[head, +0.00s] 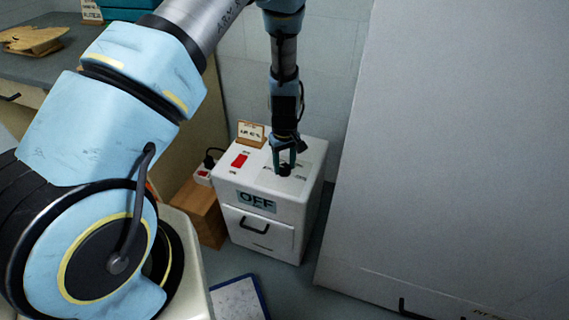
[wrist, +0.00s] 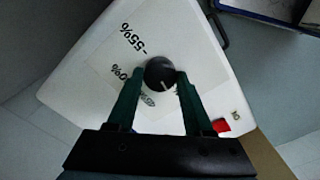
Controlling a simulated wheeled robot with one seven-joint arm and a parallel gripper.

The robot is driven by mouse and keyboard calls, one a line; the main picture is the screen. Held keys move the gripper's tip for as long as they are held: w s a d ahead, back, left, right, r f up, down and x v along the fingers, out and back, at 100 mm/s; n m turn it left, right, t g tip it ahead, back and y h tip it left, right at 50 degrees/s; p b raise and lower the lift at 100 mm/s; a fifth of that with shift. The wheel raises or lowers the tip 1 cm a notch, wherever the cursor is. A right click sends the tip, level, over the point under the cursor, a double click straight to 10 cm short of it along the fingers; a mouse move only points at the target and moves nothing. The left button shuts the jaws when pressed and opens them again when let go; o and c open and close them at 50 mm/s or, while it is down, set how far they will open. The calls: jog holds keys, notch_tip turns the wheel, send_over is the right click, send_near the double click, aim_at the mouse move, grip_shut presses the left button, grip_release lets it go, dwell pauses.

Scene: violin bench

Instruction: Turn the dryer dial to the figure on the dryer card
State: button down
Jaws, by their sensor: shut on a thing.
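The dryer (head: 262,212) is a white box with a drawer-like front and an "OFF" display (head: 257,201). Its black dial (wrist: 159,73) sits on the top panel and has a pale pointer line. My gripper (head: 284,167) reaches down from above and its two fingers are shut on the dial, one on each side; it also shows in the wrist view (wrist: 160,80). Printed figures, including "-55%" (wrist: 131,36), lie around the dial; some are hidden by the fingers. The dryer card (head: 251,133) stands at the back left of the dryer's top, its writing too small to read surely.
A red switch (head: 240,160) is on the dryer's top, left of the dial. A plug and socket (head: 204,174) sit on a wooden block beside the dryer. A large grey panel (head: 450,150) stands to the right. A blue-edged board (head: 238,298) lies on the floor in front.

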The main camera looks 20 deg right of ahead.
aim_at(285, 167)
jog(key=shift+n, duration=0.8)
jog(key=shift+c, duration=1.4)
grip_release()
notch_tip(285, 167, up, 11)
jog(key=shift+f, duration=0.1)
